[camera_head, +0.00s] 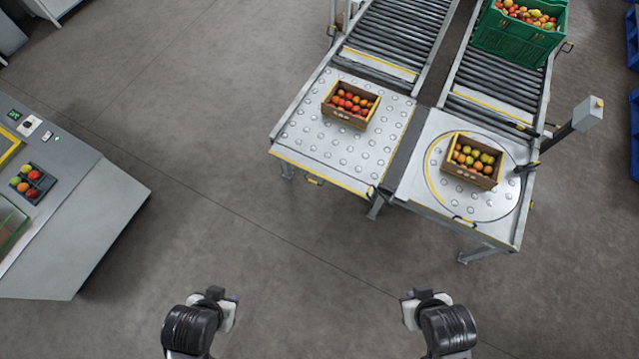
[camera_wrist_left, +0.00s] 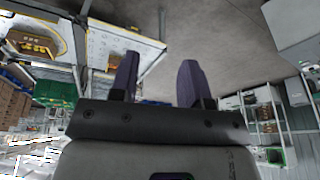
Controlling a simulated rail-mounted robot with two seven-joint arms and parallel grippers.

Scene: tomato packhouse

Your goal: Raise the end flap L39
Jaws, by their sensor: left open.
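No label L39 is readable in either view. The ball-topped table (camera_head: 330,150) has a yellow-edged front end (camera_head: 335,179) with a small yellow handle (camera_head: 315,181) below it; I cannot tell whether this edge is the end flap. The table also shows, turned over, in the left wrist view (camera_wrist_left: 112,45). My left gripper (camera_head: 228,305) is low in the head view, well short of the table. In the left wrist view its two fingers (camera_wrist_left: 160,80) are apart with nothing between them. My right gripper (camera_head: 412,308) is short of the tables too; its fingers cannot be made out.
A crate of red tomatoes (camera_head: 346,117) sits on the ball-topped table. Another crate (camera_head: 468,178) sits on the round turntable (camera_head: 435,177) beside it. Roller conveyors and a green crate (camera_head: 513,42) lie behind. A grey console (camera_head: 95,215) stands left. The floor between is clear.

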